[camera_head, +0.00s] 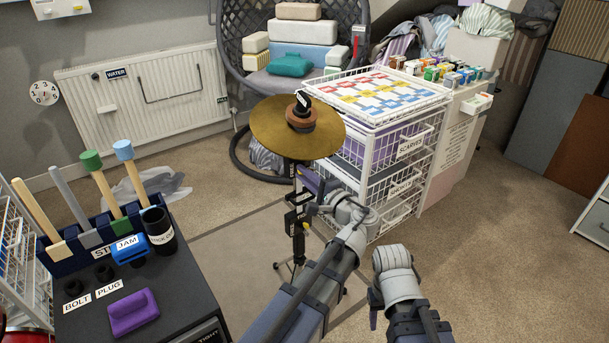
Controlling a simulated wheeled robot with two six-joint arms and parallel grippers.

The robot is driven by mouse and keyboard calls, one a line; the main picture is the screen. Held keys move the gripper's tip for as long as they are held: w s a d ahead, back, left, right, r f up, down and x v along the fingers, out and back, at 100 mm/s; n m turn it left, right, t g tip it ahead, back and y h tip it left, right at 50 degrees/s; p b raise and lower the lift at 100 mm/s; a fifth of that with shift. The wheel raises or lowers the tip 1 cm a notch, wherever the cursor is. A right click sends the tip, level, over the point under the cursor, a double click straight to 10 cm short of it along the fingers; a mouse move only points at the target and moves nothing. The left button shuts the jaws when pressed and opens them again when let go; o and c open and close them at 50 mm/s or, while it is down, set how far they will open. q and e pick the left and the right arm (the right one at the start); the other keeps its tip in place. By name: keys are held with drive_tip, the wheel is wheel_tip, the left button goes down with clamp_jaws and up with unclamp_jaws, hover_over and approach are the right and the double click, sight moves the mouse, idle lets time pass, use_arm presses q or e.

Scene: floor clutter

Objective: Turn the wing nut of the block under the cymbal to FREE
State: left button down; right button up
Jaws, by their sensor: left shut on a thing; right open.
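A white wire basket rack (382,150) stands close behind and right of the stand. A dark bench (185,312) with labelled holes, handled tools and a purple piece (133,311) is at the lower left. A hanging chair (255,55) stands behind. Carpet at right is clear.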

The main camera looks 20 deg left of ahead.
use_arm(q)
drive_tip(key=shift+f+n, duration=0.15)
drive_tip(key=shift+n, duration=0.35)
use_arm(e)
drive_tip(key=shift+f, duration=0.1)
use_arm(q)
drive_tip(key=c, duration=0.9)
unclamp_jaws()
